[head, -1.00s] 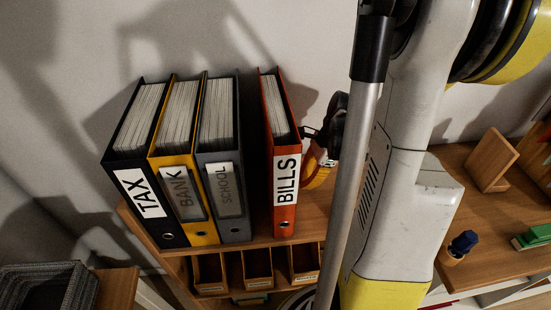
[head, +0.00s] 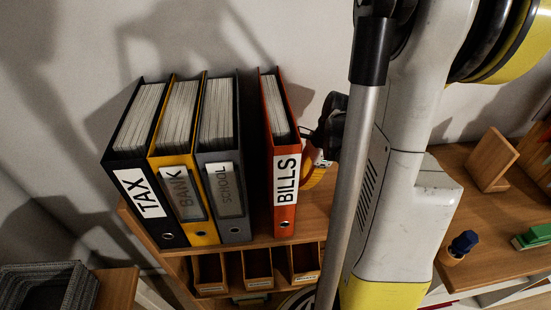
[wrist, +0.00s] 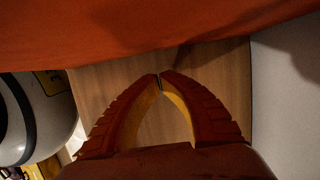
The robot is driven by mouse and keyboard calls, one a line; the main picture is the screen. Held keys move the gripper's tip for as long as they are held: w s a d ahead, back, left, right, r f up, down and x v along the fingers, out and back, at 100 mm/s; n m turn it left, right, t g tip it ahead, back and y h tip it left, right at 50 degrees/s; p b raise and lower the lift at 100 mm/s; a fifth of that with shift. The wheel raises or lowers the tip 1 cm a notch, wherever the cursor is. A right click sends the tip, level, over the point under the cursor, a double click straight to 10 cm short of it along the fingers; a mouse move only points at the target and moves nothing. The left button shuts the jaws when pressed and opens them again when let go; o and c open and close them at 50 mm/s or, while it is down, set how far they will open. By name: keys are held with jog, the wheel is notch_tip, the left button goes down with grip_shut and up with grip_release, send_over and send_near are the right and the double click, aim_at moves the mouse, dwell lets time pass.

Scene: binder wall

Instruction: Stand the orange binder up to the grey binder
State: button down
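The orange binder (head: 283,160), labelled BILLS, stands upright on the wooden shelf in the head view. A dark gap separates it from the grey binder (head: 222,160), labelled SCHOOL, to its left. My gripper (wrist: 160,79) is shut and empty, its two fingertips meeting in the wrist view. In the head view it is partly hidden on the right side of the orange binder. The orange binder's side (wrist: 150,30) fills the top of the wrist view, close to the fingers. Whether they touch cannot be told.
A yellow binder (head: 183,160), labelled BANK, and a black binder (head: 139,160), labelled TAX, stand left of the grey one. The wall is close behind them. Small drawers (head: 257,268) sit under the shelf. A stamp (head: 461,246) stands on the surface at right.

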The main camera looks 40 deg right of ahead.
jog(key=shift+w+a, duration=0.5)
jog(key=shift+a, duration=0.35)
jog(key=shift+w+a, duration=0.5)
jog(key=shift+a, duration=0.4)
jog(key=shift+w+a, duration=0.5)
jog(key=shift+a, duration=0.35)
jog(key=shift+s+d+b, duration=0.1)
jog(key=shift+s+d, duration=0.3)
jog(key=shift+d, duration=0.35)
jog(key=shift+s+d+b, duration=0.1)
jog(key=shift+s+d, duration=0.35)
jog(key=shift+d, duration=0.25)
jog(key=shift+s+d+b, duration=0.1)
jog(key=shift+s+d, duration=0.3)
jog(key=shift+d, duration=0.35)
jog(key=shift+r, duration=0.1)
notch_tip(320, 180, up, 10)
jog(key=p, duration=0.8)
jog(key=v, duration=0.8)
